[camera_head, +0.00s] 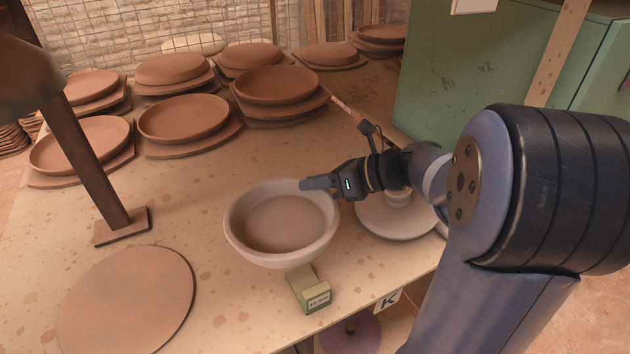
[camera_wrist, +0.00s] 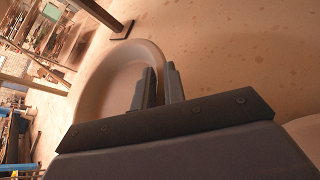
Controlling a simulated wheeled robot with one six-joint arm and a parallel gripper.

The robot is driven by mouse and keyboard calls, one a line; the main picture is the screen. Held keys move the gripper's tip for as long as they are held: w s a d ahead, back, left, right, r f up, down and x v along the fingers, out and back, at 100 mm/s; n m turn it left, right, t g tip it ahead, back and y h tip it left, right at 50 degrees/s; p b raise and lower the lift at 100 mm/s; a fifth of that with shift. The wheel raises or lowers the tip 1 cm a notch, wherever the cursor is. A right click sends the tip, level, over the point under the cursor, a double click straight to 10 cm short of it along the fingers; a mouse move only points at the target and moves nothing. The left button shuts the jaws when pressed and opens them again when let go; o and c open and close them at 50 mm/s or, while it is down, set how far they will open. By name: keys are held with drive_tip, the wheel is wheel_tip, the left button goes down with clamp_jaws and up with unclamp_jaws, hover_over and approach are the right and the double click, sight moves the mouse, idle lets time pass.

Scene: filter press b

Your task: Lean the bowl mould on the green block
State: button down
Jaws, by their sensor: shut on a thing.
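The bowl mould (camera_head: 272,259) is a wide, pale, round bowl in the middle of the table in the head view, open side up with a brown inside. My gripper (camera_head: 308,184) is shut on its far right rim. The wrist view shows the two fingers (camera_wrist: 158,88) at the rim of the bowl mould (camera_wrist: 118,78). The green block (camera_head: 310,290) is small, with a pale label on its front end. It lies just below the near side of the bowl, which hides its back end. I cannot tell whether bowl and block touch.
A flat brown disc (camera_head: 125,305) lies at the front left, and a post on a square foot (camera_head: 121,226) stands behind it. Several clay dishes (camera_head: 183,119) on boards fill the back. A knobbed pale disc (camera_head: 392,220) sits under my arm. A green cabinet (camera_head: 455,75) bounds the right.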

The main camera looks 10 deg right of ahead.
sight(315, 199)
drive_tip(key=shift+f+b, duration=2.25)
drive_tip(key=shift+b, duration=0.1)
drive_tip(key=shift+f+b, duration=0.4)
drive_tip(key=shift+f, duration=0.6)
drive_tip(key=shift+f, duration=0.35)
drive_tip(key=c, duration=1.4)
unclamp_jaws()
drive_tip(key=shift+f, duration=0.1)
drive_tip(key=p+v, duration=0.2)
drive_tip(key=v, duration=0.9)
drive_tip(key=shift+a, duration=0.1)
drive_tip(key=b+x, duration=0.2)
drive_tip(key=x, duration=0.8)
drive_tip(key=shift+w+a+f, duration=0.15)
drive_tip(key=shift+a, duration=0.15)
drive_tip(key=shift+r, duration=0.25)
